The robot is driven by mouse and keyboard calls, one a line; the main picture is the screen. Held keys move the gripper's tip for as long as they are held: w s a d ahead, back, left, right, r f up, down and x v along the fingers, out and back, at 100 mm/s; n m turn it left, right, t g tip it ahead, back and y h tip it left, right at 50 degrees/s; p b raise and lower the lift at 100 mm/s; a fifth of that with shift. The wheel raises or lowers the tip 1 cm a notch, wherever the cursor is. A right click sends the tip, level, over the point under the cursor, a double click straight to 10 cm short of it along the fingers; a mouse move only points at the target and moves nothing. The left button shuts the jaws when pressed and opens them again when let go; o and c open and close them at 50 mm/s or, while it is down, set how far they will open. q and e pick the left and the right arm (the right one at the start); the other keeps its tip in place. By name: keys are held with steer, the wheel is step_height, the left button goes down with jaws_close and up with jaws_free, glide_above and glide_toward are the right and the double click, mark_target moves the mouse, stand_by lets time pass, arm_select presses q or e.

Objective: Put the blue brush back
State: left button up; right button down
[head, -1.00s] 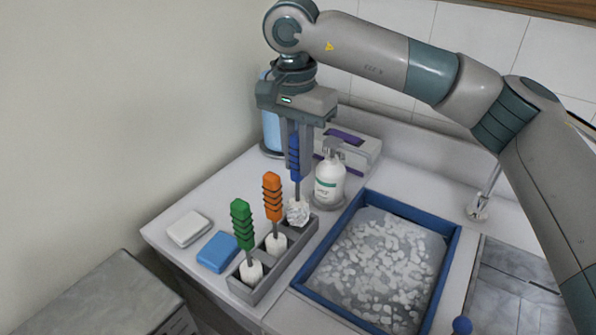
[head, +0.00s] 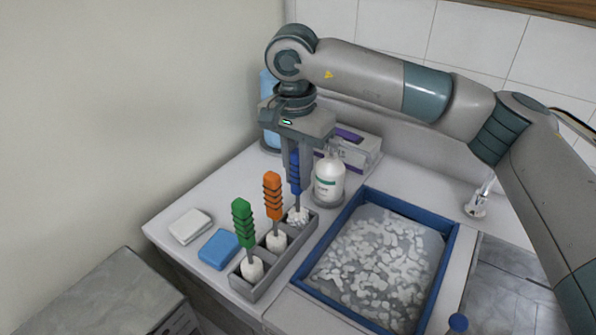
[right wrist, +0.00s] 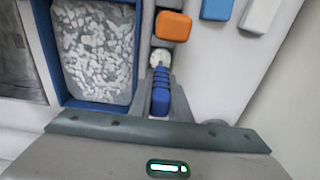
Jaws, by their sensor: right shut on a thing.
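The blue brush (head: 295,172) is upright, with its blue ribbed handle between the fingers of my right gripper (head: 299,172). The gripper is shut on the handle. The brush's white bristle head is at the far compartment of the grey holder (head: 262,284); I cannot tell whether it touches the bottom. In the right wrist view the blue brush (right wrist: 160,92) lies between the two fingers. The orange brush (head: 272,196) and the green brush (head: 242,222) stand upright in the other compartments. My left gripper is not in view.
A blue-rimmed tray (head: 449,262) of foamy water is right of the holder. A white pump bottle (head: 329,180) stands close behind the brush on the right. A blue sponge (head: 219,249) and a white one (head: 190,226) lie left of the holder. A tap (head: 478,203) is further right.

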steer(key=c, duration=1.6)
jaws_free()
steer(key=shift+c, duration=0.2)
